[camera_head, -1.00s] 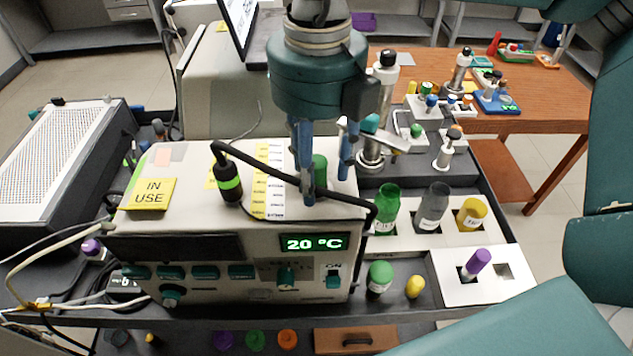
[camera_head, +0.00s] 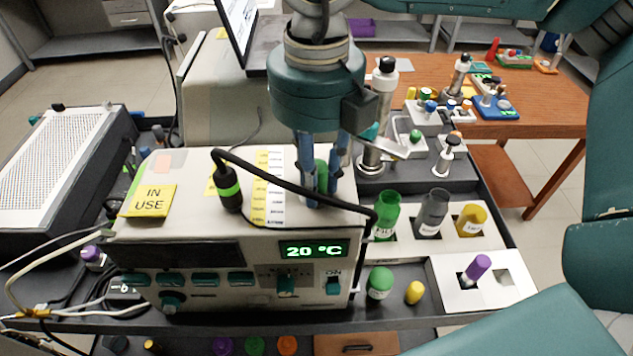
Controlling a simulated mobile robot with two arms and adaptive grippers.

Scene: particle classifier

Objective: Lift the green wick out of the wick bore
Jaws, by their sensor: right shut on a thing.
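The green wick (camera_head: 321,175) stands upright at the top of the white instrument (camera_head: 215,270) with the 20 °C display. My right gripper (camera_head: 321,198) points straight down over the instrument and is shut on the green wick, its blue fingers on either side of it. The wick bore is hidden behind the fingers and the black cable, so I cannot tell how deep the wick sits. My left gripper is not in view.
Green, grey and yellow bottles (camera_head: 432,213) stand in a white rack at right. A purple-capped vial (camera_head: 477,267) leans in a white block.

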